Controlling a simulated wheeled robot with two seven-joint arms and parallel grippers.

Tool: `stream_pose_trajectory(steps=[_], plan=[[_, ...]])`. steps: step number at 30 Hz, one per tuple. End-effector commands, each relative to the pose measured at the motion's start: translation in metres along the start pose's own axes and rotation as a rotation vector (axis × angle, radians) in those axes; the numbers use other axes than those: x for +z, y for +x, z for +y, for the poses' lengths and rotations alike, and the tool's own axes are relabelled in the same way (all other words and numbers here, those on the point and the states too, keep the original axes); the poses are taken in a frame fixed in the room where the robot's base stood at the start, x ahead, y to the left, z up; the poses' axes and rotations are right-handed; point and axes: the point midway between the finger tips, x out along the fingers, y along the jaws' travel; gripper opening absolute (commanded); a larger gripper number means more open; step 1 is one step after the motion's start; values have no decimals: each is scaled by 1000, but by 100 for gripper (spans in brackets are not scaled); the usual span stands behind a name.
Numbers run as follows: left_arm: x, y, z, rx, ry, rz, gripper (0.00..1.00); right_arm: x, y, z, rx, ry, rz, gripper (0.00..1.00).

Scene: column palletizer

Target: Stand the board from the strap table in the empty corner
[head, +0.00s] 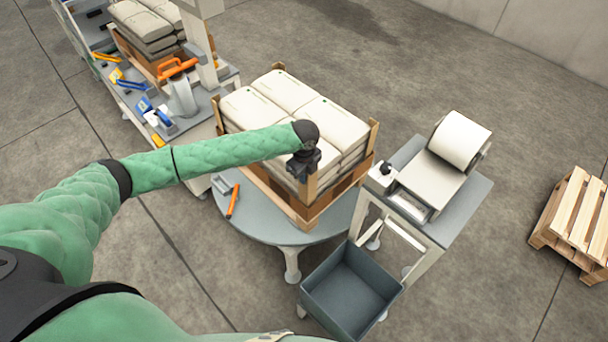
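A stack of pale sacks (290,92) sits in a wooden-sided load on a round grey turntable (262,229). Tan corner boards stand at its left corner (218,115), back corner (278,66) and right corner (373,136). My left gripper (303,168) is over the near corner, its dark fingers at the top of an upright tan board (311,188). It looks shut on this board, though the fingertips are partly hidden. The board's lower end is close to the wooden side at that corner. My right gripper is not in view.
A grey bench (226,78) with tools stands at the left, a second sack stack behind it. A stand with a white roll (460,139) is at the right, a grey bin (350,290) in front. An orange-handled tool (233,200) lies on the turntable. A pallet (575,218) lies far right.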

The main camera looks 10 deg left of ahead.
Motion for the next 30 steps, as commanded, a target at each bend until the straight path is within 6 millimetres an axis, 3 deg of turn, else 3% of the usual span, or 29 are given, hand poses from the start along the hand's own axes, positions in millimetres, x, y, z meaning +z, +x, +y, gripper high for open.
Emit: stream_pose_trajectory(steps=[22, 26, 30], plan=[[0, 15, 1, 3, 0, 0, 0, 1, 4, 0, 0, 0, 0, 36], [0, 16, 1, 3, 0, 0, 25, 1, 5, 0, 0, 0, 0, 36], [-1, 16, 1, 2, 0, 0, 28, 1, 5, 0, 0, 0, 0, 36]])
